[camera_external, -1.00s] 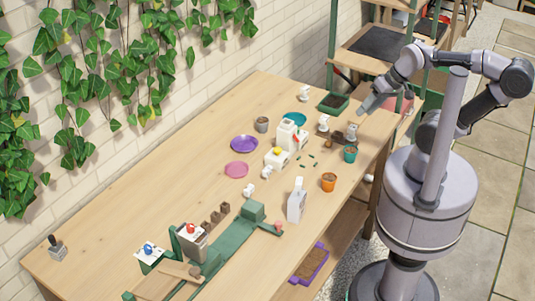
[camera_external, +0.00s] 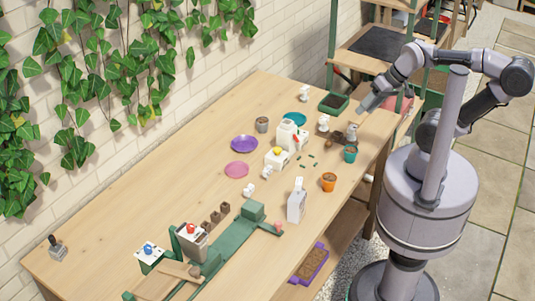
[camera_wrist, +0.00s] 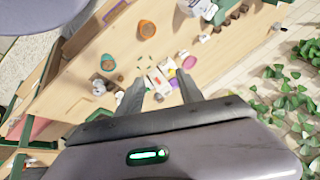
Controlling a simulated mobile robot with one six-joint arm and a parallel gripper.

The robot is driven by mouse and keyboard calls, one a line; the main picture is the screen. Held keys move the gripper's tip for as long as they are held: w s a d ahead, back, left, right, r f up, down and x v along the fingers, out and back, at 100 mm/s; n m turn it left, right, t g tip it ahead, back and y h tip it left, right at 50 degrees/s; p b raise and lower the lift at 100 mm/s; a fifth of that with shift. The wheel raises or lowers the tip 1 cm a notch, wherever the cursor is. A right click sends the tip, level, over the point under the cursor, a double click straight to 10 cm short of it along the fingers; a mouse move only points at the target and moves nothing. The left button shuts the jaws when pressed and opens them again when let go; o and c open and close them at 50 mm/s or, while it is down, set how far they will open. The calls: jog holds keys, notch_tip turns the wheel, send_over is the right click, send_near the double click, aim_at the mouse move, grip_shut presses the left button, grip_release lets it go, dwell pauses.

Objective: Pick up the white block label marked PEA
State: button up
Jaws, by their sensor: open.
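Several small white blocks stand on the table. One is at the far end (camera_external: 304,92), one is beside the brown tray (camera_external: 324,123), and two lie near the middle, (camera_external: 267,171) and (camera_external: 250,188). Their lettering is too small to read, so I cannot tell which is marked PEA. My gripper (camera_external: 370,104) is raised above the table's right edge, apart from all the blocks. In the wrist view my gripper (camera_wrist: 160,92) shows its two fingers spread with nothing held. A small white block (camera_wrist: 158,97) shows between them, farther below.
Green fixtures (camera_external: 232,240) fill the near end.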

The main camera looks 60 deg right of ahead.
jog(key=w+a+r+n+p, duration=0.1)
jog(key=w+a+r+n, duration=0.15)
jog(key=w, duration=0.25)
jog(key=n+g+p, duration=0.4)
jog(key=n+g, duration=0.2)
jog(key=n, duration=1.4)
send_over(249, 187)
jog(key=d, duration=0.3)
notch_tip(249, 187, down, 15)
jog(key=shift+h, duration=0.3)
jog(key=f+b, duration=0.1)
jog(key=f, duration=0.3)
jog(key=a+f+b, duration=0.1)
jog(key=f+b, duration=0.1)
jog(key=f, duration=0.2)
jog(key=a+f+b, duration=0.1)
jog(key=f+b, duration=0.1)
jog(key=f, duration=0.2)
jog(key=shift+s, duration=0.25)
jog(key=f+b, duration=0.1)
jog(key=f, duration=0.1)
jog(key=f+b, duration=0.1)
jog(key=f, duration=0.1)
jog(key=a+f+b, duration=0.1)
jog(key=f, duration=0.1)
jog(key=shift+w, duration=0.25)
jog(key=shift+r, duration=0.25)
grip_shut()
